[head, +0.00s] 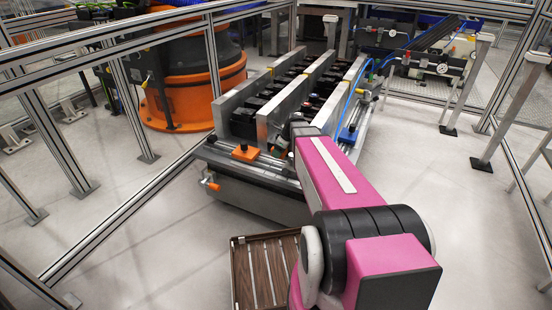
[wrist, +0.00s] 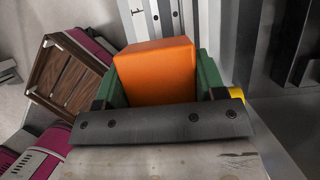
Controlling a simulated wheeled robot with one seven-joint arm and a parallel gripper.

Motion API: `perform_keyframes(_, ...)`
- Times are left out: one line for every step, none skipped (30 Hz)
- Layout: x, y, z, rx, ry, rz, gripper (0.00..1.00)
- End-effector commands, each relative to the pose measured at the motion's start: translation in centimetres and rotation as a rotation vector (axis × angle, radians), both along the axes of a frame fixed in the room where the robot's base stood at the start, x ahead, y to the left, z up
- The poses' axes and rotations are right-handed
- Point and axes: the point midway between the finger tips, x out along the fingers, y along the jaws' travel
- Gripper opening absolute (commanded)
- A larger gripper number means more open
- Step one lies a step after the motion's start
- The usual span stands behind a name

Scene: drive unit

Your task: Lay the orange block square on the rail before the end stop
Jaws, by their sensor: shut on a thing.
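In the wrist view the orange block (wrist: 155,72) sits between the green fingers of my gripper (wrist: 155,85), which is shut on it. The block's top and near face show; its underside is hidden. A pale metal rail (wrist: 165,18) with dark slots and marks runs just beyond the block; I cannot tell whether they touch. A silver rail (head: 270,170) runs along the unit's front edge. I cannot clearly make out the end stop.
Upright metal plates (head: 275,112) rise behind. A brown slatted tray (head: 265,270) is near my base and in the wrist view (wrist: 70,75). Fence frames stand either side.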

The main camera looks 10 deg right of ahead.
Motion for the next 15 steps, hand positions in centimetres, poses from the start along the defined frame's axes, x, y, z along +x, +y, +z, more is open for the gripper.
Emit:
perform_keyframes(1.0, 0.5, -0.6, 0.0, 0.0, 0.001, 0.2)
perform_keyframes(1.3, 0.7, -0.8, 0.0, 0.0, 0.0, 0.2)
perform_keyframes(1.6, 0.9, -1.0, 0.0, 0.0, 0.0, 0.2)
perform_keyframes(1.8, 1.0, -1.2, 0.001, 0.001, 0.0, 0.2)
perform_keyframes(1.9, 1.1, -1.3, 0.0, 0.0, 0.0, 0.2)
perform_keyframes(2.0, 1.2, -1.4, 0.0, 0.0, 0.0, 0.2)
perform_keyframes(2.1, 1.3, -1.4, 0.0, 0.0, 0.0, 0.2)
perform_keyframes(2.1, 1.3, -1.5, 0.0, 0.0, 0.0, 0.2)
perform_keyframes(2.1, 1.3, -1.6, 0.0, 0.0, 0.0, 0.2)
perform_keyframes(2.1, 1.3, -1.7, 0.0, 0.0, 0.0, 0.2)
perform_keyframes(2.1, 1.3, -1.9, 0.001, 0.001, 0.0, 0.2)
perform_keyframes(2.1, 1.3, -2.3, 0.001, 0.001, -0.001, 0.2)
perform_keyframes(2.1, 1.3, -2.6, 0.001, 0.001, -0.001, 0.2)
perform_keyframes(2.1, 1.3, -3.0, 0.001, 0.001, -0.001, 0.2)
perform_keyframes(2.1, 1.3, -3.6, 0.001, 0.001, -0.001, 0.2)
